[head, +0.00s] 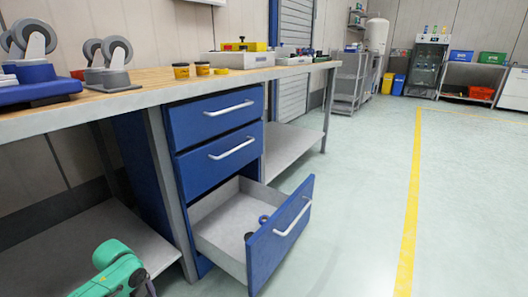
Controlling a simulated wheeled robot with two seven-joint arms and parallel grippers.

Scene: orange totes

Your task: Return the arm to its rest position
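A green and dark part of my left arm shows at the lower left edge of the head view, in front of the workbench's lower shelf. No fingers show on it, so my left gripper is out of view. My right arm and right gripper are not in view either. The blue bottom drawer (281,238) of the workbench stands open. A small blue ring (263,219) and a dark round piece (248,236) lie inside it.
The wooden workbench top (140,82) holds grey caster wheels (107,60), yellow-and-black cups (181,71) and a white box (240,60). Two blue drawers (215,120) above the open one are shut. Clear floor (360,200) with a yellow line (411,210) lies to the right.

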